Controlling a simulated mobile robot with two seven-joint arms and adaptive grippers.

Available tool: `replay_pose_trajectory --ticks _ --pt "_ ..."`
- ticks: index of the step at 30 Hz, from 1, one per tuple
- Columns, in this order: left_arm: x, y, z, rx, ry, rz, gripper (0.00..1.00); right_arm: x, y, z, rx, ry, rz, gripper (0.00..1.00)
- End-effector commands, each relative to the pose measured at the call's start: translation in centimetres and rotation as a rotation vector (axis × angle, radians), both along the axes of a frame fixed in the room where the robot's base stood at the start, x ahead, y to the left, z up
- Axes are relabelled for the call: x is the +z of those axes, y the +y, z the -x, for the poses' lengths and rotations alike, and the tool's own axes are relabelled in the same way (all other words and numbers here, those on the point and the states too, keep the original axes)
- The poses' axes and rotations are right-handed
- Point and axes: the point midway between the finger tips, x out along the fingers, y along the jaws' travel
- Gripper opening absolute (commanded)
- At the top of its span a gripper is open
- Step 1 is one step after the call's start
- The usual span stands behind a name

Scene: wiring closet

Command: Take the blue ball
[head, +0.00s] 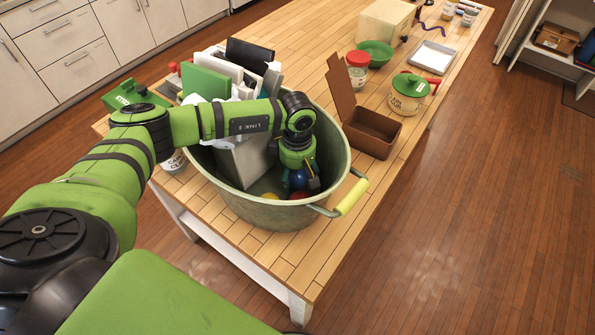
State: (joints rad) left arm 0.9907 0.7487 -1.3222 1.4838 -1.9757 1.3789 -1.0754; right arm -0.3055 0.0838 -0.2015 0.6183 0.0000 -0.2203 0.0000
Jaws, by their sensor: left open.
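A large greenish-grey tub (335,165) stands on the wooden table. My left arm reaches over its rim, and my left gripper (303,182) points down inside it, near the tub's right side. The gripper is open. A blue ball (296,180) shows low in the tub, right at the gripper's fingers and partly hidden by them. I cannot tell whether the fingers touch it. My right gripper is not in view.
A red item (298,196) and a yellow item (270,196) lie beside the ball. Upright boxes or books crowd the tub's left side. The floor at right is clear.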

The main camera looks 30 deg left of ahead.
Motion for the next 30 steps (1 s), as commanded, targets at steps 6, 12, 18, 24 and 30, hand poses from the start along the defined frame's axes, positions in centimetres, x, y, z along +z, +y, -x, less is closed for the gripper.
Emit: replay_pose_trajectory --ticks 6,12,18,24,30 --pt "-0.9 0.0 0.0 0.001 0.0 0.0 0.66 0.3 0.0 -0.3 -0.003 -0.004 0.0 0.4" --pt "-0.9 0.0 0.0 0.001 0.0 0.0 0.3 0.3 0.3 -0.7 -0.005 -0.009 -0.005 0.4" --pt "-0.9 0.0 0.0 0.001 0.0 0.0 0.29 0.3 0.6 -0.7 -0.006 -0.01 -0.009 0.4" --pt "-0.6 0.0 0.0 0.001 -0.001 0.0 0.29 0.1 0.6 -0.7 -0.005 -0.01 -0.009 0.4" --pt "2.3 0.0 -0.2 0.001 -0.006 0.0 0.29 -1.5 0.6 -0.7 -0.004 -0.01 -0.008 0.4"
